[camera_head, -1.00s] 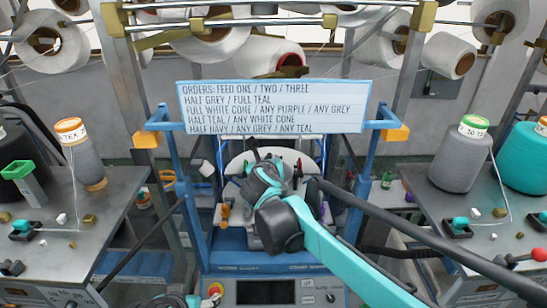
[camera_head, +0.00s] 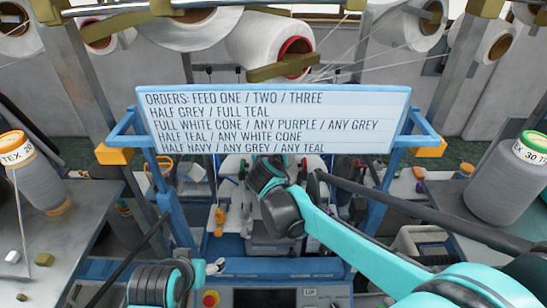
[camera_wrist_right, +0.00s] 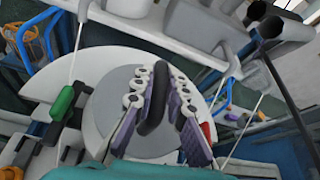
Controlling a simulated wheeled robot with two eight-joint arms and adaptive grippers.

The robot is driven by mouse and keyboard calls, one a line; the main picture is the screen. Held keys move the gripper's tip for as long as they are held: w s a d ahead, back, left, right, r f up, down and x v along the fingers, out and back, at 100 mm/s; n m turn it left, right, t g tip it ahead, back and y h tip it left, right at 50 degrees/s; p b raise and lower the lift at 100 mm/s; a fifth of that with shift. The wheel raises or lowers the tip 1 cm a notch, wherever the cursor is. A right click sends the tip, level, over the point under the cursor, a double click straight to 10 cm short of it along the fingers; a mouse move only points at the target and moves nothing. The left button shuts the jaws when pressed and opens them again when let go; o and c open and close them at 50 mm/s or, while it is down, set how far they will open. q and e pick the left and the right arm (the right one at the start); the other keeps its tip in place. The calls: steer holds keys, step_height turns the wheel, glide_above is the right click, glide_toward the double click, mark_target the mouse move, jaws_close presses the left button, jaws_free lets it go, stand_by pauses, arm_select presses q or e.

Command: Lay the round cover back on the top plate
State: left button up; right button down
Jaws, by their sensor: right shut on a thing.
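In the right wrist view, the fingers of my right gripper (camera_wrist_right: 152,112) are closed around a dark upright handle. Below it is the grey round cover (camera_wrist_right: 103,100), to which the handle appears to belong. The larger pale top plate (camera_wrist_right: 55,80) shows behind and left of the cover. The cover overlaps the plate in the picture; I cannot tell whether they touch. In the head view, my right gripper (camera_head: 262,175) is over the machine below the sign, its fingers mostly hidden by its wrist. My left gripper (camera_head: 212,267) is low left, too small to read.
Grey yarn cones stand on side tables at left (camera_head: 38,180) and right (camera_head: 508,180). A dark bar (camera_head: 420,212) runs close beside my right arm. A green-tipped part (camera_wrist_right: 62,103) stands beside the cover.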

step_height(320, 180, down, 4)
steer(key=shift+s+f, duration=0.1)
steer(key=shift+f, duration=0.2)
steer(key=c, duration=1.5)
jaws_free()
steer(key=shift+f, duration=0.1)
steer(key=shift+c, duration=0.2)
